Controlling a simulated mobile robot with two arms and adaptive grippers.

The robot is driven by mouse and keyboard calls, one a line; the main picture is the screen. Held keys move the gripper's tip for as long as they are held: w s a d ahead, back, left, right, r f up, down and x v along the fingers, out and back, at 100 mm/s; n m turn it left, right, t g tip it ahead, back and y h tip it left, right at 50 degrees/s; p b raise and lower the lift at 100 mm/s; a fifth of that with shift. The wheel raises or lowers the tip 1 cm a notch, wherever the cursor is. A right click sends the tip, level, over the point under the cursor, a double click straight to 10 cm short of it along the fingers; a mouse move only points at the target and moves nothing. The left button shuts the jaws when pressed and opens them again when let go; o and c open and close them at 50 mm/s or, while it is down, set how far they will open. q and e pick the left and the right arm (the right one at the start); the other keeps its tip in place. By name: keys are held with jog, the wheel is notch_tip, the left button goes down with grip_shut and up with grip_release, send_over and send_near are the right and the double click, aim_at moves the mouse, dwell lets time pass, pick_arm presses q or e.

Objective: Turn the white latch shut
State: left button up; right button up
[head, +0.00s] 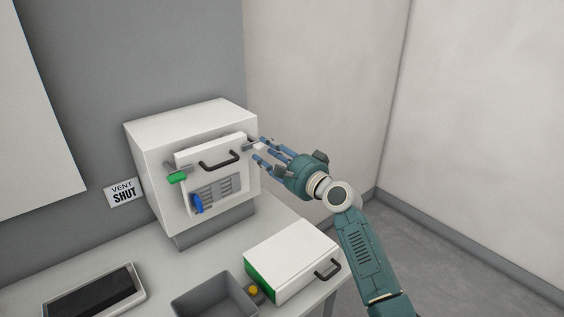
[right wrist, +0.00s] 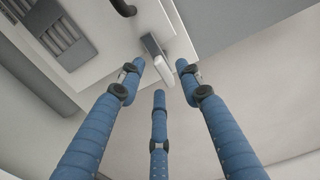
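A white box-shaped unit (head: 172,132) on the table has a front door (head: 197,174) with a black handle (head: 219,160). The white latch (head: 260,146) is at the door's upper right edge. In the right wrist view the white latch (right wrist: 188,71) sits at the end of a grey bar (right wrist: 153,46). My right gripper (head: 261,152) is at the latch, partly covering it in the head view. In the right wrist view its blue fingers (right wrist: 162,76) are spread, with the latch near the right fingertip; contact cannot be told. My left gripper is not in view.
A green latch (head: 177,178) is on the door's left edge, and a blue lever (head: 198,203) is below on a vent grille. A sign (head: 124,192) reads "VENT SHUT". A white case (head: 290,254), grey bin (head: 190,299) and dark-topped tray (head: 137,270) occupy the table front.

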jog(key=v, duration=1)
jog(key=shift+s+d, duration=0.15)
